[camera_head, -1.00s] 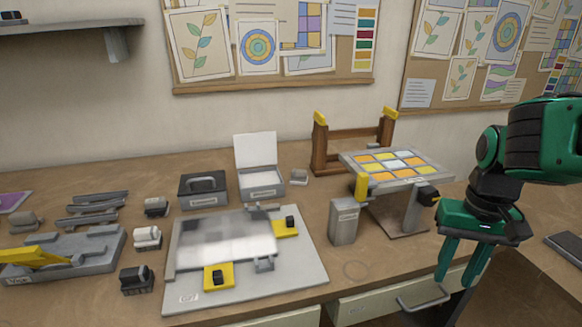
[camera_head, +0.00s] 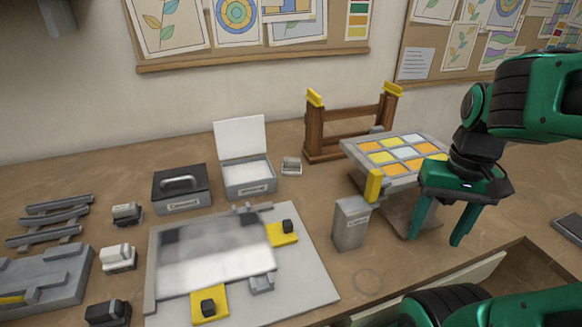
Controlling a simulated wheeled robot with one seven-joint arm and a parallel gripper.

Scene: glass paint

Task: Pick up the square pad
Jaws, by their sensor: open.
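No thing in the head view is plainly marked as the square pad. Candidates are a small grey squarish piece (camera_head: 291,166) beside the open white-lidded box (camera_head: 247,190), and small handled blocks at the left: a dark one (camera_head: 127,214), a white-topped one (camera_head: 118,257) and a black one (camera_head: 107,313). My gripper (camera_head: 436,240) is open and empty, its two green fingers pointing down at the right, in front of the tilted stand with the colored glass panel (camera_head: 402,153). It is far to the right of all these candidates.
A glass sheet (camera_head: 213,253) lies on a grey board with yellow clamps at center. A grey container (camera_head: 351,223), a wooden rack (camera_head: 350,128) and a black handled case (camera_head: 181,188) stand around it. A drawer (camera_head: 445,285) stands open at the front right.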

